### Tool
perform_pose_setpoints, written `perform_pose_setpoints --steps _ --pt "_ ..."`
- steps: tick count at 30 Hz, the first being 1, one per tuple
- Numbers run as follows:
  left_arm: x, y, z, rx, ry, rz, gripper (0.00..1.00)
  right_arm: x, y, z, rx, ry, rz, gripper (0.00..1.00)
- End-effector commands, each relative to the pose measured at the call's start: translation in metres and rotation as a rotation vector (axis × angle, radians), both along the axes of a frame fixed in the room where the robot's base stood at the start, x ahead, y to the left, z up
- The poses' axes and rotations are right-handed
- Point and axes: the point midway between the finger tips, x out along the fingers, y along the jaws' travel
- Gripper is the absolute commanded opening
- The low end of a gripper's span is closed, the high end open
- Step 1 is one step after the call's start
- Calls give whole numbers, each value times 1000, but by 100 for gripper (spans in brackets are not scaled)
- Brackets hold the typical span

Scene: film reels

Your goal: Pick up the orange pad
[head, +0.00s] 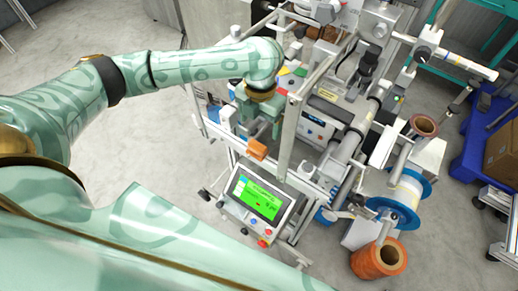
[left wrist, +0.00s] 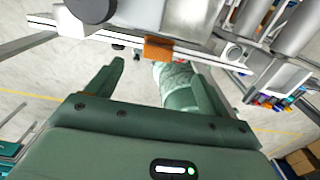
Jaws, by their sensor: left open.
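The orange pad (head: 257,148) is a small block on the front rail of the machine, above the green-screen panel. It also shows in the left wrist view (left wrist: 158,49), at the top centre against a grey rail. My left gripper (head: 250,128) points down over the front of the machine, just behind and above the pad in the head view. In the left wrist view its two fingers (left wrist: 158,72) are spread wide, with nothing between them, and the pad appears beyond the tips. No contact with the pad shows. My right gripper is in neither view.
An upright metal frame post (head: 291,135) stands close to the right of the gripper. A control panel with a green screen (head: 258,196) is below the pad. A blue-rimmed reel (head: 405,196) and a copper-coloured roll (head: 378,260) are at right. Open floor lies at left.

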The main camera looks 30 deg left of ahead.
Motion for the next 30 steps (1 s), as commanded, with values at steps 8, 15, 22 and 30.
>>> perform_pose_setpoints --steps 8,15,22,30 --pt "0 0 -49 0 1 1 80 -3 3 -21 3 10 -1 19" --pt "-5 1 -69 -2 2 1 80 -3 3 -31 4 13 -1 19" --pt "-10 3 -104 -1 1 -1 80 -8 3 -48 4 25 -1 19" --pt "-9 3 -102 0 -3 -1 66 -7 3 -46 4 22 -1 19"
